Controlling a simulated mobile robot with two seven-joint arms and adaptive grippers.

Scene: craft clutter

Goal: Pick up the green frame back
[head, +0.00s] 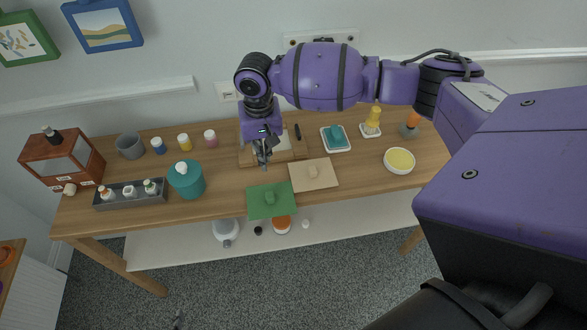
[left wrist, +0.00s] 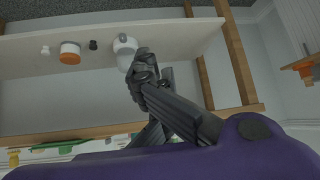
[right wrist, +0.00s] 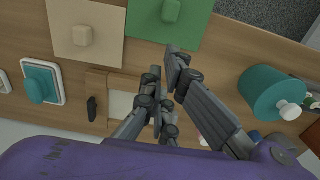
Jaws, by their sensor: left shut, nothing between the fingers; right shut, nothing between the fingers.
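The green frame back (head: 257,208) is a flat green panel with a small raised knob. It lies at the front edge of the wooden table, slightly overhanging it. It also shows at the top of the right wrist view (right wrist: 143,22). My right gripper (head: 263,163) is shut and empty, above the table behind the green panel and apart from it. In the right wrist view its fingertips (right wrist: 164,62) point toward the panel's near edge. My left gripper (left wrist: 141,62) is shut and empty, in front of the lower shelf in the left wrist view.
A tan panel with a knob (head: 318,176) lies right beside the green one. A teal pot (head: 188,185) stands to its left. The lower shelf (head: 170,254) holds an orange-and-white jar (head: 281,225) and a white round item (head: 225,231).

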